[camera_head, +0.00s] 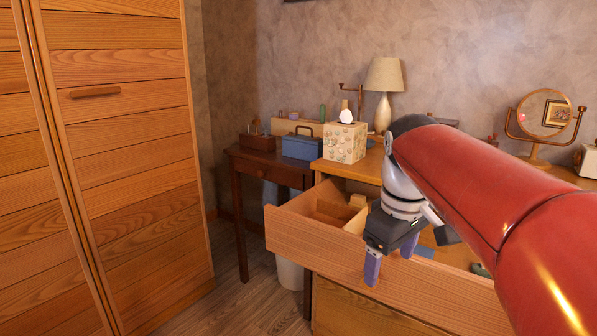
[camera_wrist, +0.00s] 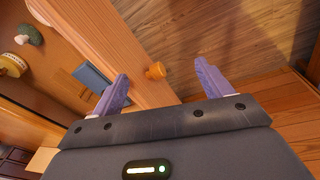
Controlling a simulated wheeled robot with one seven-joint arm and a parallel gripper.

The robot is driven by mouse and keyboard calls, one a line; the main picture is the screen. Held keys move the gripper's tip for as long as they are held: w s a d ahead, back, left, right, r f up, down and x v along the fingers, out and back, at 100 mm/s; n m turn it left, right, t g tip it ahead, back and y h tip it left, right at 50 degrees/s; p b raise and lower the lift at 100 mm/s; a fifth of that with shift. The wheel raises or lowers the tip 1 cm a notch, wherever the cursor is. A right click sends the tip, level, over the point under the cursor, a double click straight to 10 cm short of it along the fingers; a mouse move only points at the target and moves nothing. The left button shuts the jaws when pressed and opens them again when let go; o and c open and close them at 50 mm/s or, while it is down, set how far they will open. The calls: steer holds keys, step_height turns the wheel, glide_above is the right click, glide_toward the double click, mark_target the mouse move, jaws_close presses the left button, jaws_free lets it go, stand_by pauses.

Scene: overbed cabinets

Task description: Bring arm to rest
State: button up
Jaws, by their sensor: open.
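My red arm (camera_head: 470,190) reaches in from the right in the head view, bent down at the wrist. My gripper (camera_head: 390,268) is at the front panel of the pulled-out drawer (camera_head: 335,254) and hides part of it. Its two purple fingers point down, spread apart and empty. In the wrist view my gripper (camera_wrist: 161,70) is open, with the drawer front (camera_wrist: 125,50) running between the fingers. A round orange-brown knob (camera_wrist: 155,71) on that front shows between the fingertips; I cannot tell whether they touch it.
A lamp (camera_head: 385,85) and a tissue box (camera_head: 345,142) stand on the dresser, with a round mirror (camera_head: 544,115) at right. A blue box (camera_head: 302,147) sits on a dark side table (camera_head: 270,160). A wooden wardrobe (camera_head: 125,150) fills the left. Open floor (camera_head: 240,300) lies between.

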steer(key=s+f+m+t, duration=0.3)
steer(key=s+f+m, duration=0.4)
steer(key=s+f, duration=0.5)
steer(key=s, duration=0.3)
steer(key=shift+s+t, duration=0.15)
steer(key=shift+t, duration=0.25)
